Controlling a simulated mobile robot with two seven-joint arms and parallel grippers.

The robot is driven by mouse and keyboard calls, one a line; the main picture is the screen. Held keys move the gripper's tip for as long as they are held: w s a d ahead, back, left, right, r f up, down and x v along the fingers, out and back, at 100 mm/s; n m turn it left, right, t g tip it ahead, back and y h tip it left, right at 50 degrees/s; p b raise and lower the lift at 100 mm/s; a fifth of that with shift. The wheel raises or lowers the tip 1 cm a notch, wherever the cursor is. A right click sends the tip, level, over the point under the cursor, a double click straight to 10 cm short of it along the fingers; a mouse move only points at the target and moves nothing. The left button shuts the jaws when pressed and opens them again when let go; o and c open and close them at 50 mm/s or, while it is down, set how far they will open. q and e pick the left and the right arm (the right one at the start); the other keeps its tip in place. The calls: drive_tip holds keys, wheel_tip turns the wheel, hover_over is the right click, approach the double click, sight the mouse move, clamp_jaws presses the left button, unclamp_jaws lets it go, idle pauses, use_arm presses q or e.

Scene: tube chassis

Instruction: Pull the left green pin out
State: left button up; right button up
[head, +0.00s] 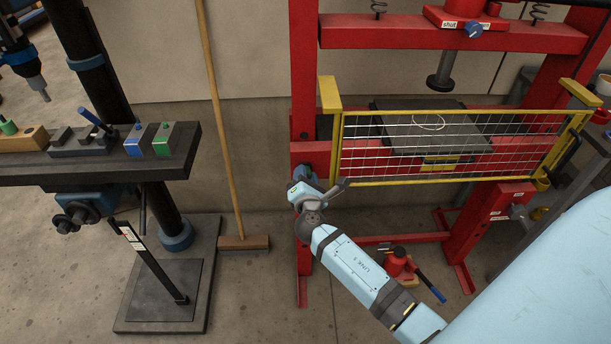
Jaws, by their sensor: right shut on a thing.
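A red press frame (303,90) stands at the centre and right. My right gripper (304,180) is at the lower part of its left upright, turned away from the camera. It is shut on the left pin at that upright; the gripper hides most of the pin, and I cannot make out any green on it. A dark blue round part (302,171) shows right beside the jaws. My left gripper is not in view.
A yellow-framed mesh guard (378,182) spans the press front, close right of my gripper. A red jack (397,262) sits on the floor below. A broom (243,243) leans on the wall. A drill press table (100,170) with small blocks stands left.

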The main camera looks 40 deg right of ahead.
clamp_jaws()
drive_tip(key=v, duration=0.7)
drive_tip(key=shift+w+a+f, duration=0.1)
drive_tip(key=shift+w+f, duration=0.05)
drive_tip(key=o, duration=0.6)
unclamp_jaws()
drive_tip(key=shift+o, duration=0.2)
